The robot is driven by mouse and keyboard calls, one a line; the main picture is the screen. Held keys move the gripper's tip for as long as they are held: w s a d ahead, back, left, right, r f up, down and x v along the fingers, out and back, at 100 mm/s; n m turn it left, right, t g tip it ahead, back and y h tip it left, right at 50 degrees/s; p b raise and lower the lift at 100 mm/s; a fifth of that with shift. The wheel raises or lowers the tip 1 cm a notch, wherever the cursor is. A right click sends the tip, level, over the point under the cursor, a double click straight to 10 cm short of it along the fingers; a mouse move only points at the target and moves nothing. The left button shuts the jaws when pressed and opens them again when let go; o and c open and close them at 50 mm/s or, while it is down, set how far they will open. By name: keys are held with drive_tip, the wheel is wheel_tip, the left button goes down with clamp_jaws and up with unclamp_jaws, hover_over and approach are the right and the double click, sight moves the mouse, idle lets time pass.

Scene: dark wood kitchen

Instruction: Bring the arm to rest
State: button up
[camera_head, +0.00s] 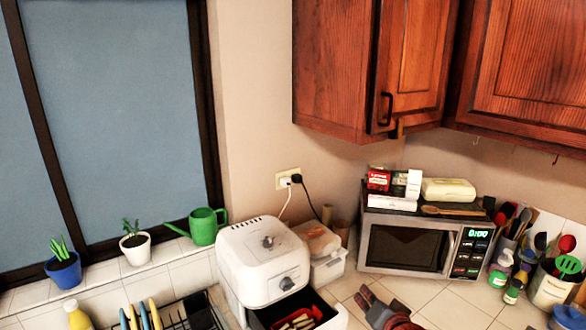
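A dark grey and reddish jointed shape (384,308) at the bottom edge, right of the air fryer, looks like my gripper. It is over the counter and cut off by the frame. I cannot tell whether it is open or shut, and nothing held in it can be made out. The rest of my arm is out of view.
A white air fryer (262,262) has its drawer (334,318) pulled out, with light pieces inside. A microwave (405,246) carries boxes. Utensil holders (546,289) stand right; a dish rack (172,321) stands left. Wooden cabinets (338,65) hang above. Some tiled counter (437,293) is clear.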

drive_tip(key=s+r+n+g, duration=0.1)
drive_tip(key=s+n+g, duration=0.2)
drive_tip(key=s, duration=1.1)
drive_tip(key=s+r+n+g+h+b, duration=0.1)
drive_tip(key=s+r+n+g, duration=0.1)
drive_tip(key=s, duration=1.2)
drive_tip(key=shift+r+n+g, duration=0.25)
drive_tip(key=shift+n+g, duration=0.55)
drive_tip(key=shift+g, duration=0.2)
drive_tip(key=shift+w+a, duration=0.1)
drive_tip(key=shift+c, duration=0.4)
